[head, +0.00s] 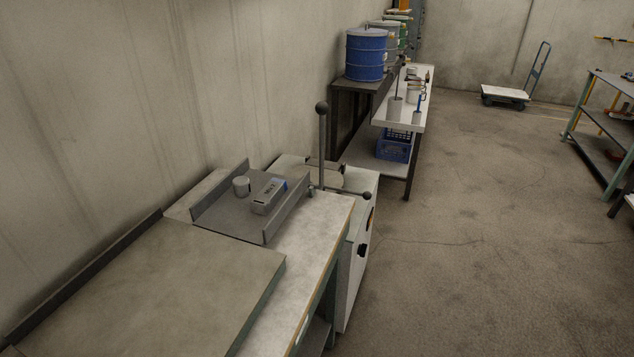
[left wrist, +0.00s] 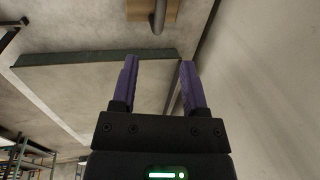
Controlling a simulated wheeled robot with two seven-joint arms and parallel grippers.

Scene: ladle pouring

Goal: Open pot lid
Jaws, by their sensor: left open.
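In the head view a pale boxy unit (head: 358,225) stands just beyond the workbench. A tall dark lever (head: 322,150) with a ball on top rises upright from its near side. A shorter rod with a dark ball knob (head: 367,196) reaches to the right over its top. The round pale shape on its top (head: 328,178) may be the pot or its lid; I cannot tell which. My left gripper (left wrist: 159,66) shows only in the left wrist view, with two purple fingers apart and nothing between them. My right gripper is in neither view.
A workbench (head: 313,220) in front holds a grey tray (head: 231,211) with a small cylinder (head: 241,186) and a grey block (head: 268,196).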

